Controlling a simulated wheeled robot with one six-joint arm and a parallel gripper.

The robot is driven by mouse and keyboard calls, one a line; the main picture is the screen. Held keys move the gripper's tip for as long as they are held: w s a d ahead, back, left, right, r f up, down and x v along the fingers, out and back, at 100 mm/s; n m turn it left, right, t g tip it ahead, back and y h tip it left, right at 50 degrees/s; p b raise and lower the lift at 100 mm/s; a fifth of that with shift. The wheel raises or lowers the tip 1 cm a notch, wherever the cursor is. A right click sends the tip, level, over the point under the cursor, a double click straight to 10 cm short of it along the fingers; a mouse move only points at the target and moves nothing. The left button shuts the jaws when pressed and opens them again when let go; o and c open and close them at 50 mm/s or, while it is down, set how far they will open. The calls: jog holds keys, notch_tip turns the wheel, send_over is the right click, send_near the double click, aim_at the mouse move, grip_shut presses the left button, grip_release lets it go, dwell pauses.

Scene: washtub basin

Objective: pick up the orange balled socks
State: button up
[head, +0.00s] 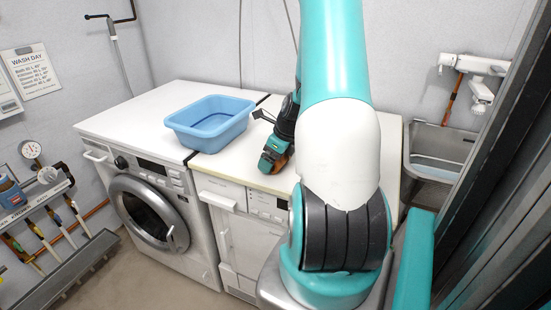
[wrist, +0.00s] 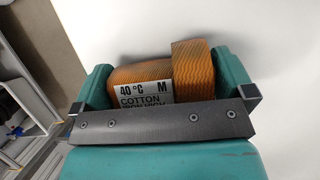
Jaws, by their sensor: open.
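The orange balled socks (wrist: 192,66) are a ribbed roll with a white label reading 40 °C, M and COTTON, partly cut off by my gripper's dark plate. They lie on the white machine top, between the two teal fingers of my gripper (wrist: 165,80). The jaws are open, one finger at each end of the socks. In the head view my gripper (head: 272,156) points down at the worktop, with a small brownish part of the socks (head: 281,163) showing.
A blue basin (head: 211,122) stands on the white tops behind and left of my gripper. A front-loading washer (head: 150,205) is at left, a sink (head: 434,145) at right. The top's front edge is close to my gripper.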

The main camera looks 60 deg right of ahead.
jog(key=c, duration=0.6)
jog(key=shift+o, duration=0.2)
jog(key=shift+r, duration=0.1)
